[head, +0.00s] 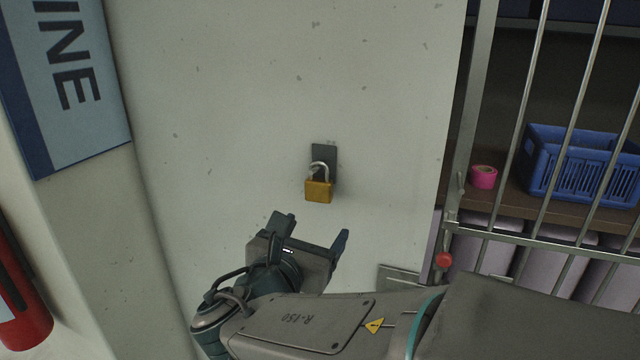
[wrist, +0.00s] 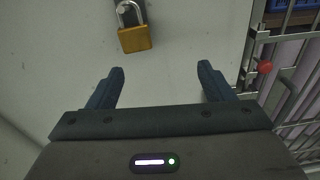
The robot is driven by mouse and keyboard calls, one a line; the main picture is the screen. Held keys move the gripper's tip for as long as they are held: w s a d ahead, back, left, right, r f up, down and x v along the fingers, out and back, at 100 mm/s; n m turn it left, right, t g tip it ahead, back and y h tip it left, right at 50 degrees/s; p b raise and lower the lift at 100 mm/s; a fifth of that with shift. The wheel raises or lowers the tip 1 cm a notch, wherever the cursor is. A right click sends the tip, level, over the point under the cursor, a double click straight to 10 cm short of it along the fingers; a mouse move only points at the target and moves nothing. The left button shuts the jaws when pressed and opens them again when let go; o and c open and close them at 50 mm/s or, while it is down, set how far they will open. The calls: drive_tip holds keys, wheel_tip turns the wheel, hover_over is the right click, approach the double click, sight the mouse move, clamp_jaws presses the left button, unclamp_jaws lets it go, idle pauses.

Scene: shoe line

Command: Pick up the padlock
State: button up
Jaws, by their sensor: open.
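The padlock (head: 318,190) has a brass-yellow body and a silver shackle. It hangs from a dark plate (head: 324,158) on the pale wall, in the middle of the head view. It also shows in the wrist view (wrist: 134,39), at the top and left of centre. My gripper (head: 314,228) is open and empty, below the padlock in the head view and apart from it. In the wrist view its two fingers (wrist: 161,80) point up toward the wall, with the padlock beyond the left finger's tip. Nothing hides the padlock body.
A barred metal gate (head: 512,150) stands to the right, with a red knob (head: 443,260) on its latch. Behind it are a blue basket (head: 580,170) and a pink tape roll (head: 483,177) on a shelf. A red cylinder (head: 18,300) is at lower left. The wall around the padlock is clear.

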drive_tip(key=a+r+n+t+y, duration=0.1)
drive_tip(key=a+r+n+t, duration=0.1)
drive_tip(key=a, duration=0.1)
drive_tip(key=p, duration=0.2)
approach(317, 183)
drive_tip(key=w, duration=0.3)
drive_tip(key=shift+d+p+x, duration=0.2)
drive_tip(key=shift+p+x, duration=0.3)
drive_tip(key=shift+x, duration=1.15)
drive_tip(key=shift+d+p+x, duration=0.2)
drive_tip(key=shift+p+x, duration=0.3)
drive_tip(key=shift+x, duration=1.1)
drive_tip(key=shift+s, duration=0.15)
drive_tip(key=c, duration=1.2)
